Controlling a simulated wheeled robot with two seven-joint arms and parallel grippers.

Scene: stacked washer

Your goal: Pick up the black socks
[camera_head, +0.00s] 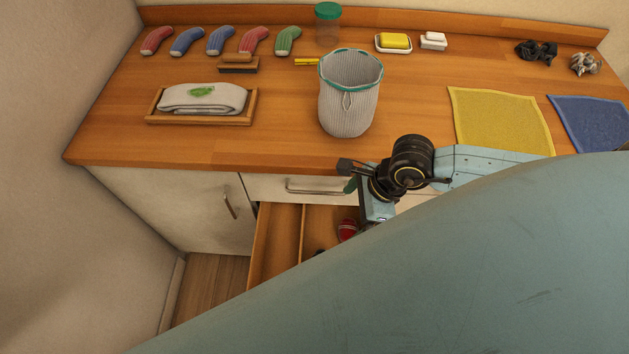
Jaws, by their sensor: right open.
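My right gripper (374,210) hangs from its black wrist at the counter's front edge, over the open drawer (276,240). It is open, and its fingertips are mostly hidden behind my own large blue-grey arm link. Inside the drawer a small dark item (320,252) barely shows at the link's edge; I cannot tell whether it is the black socks. A red item (347,230) lies in the drawer just left of the gripper. A crumpled black bundle (536,52) lies at the counter's back right, far from the gripper. My left gripper is not in view.
A grey laundry basket (348,108) stands mid-counter behind my right wrist. A wooden tray (200,118) holds a folded cloth at left. Several colored socks (221,41) line the back. Yellow (500,122) and blue (594,122) cloths lie at right. My link hides much of the drawer.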

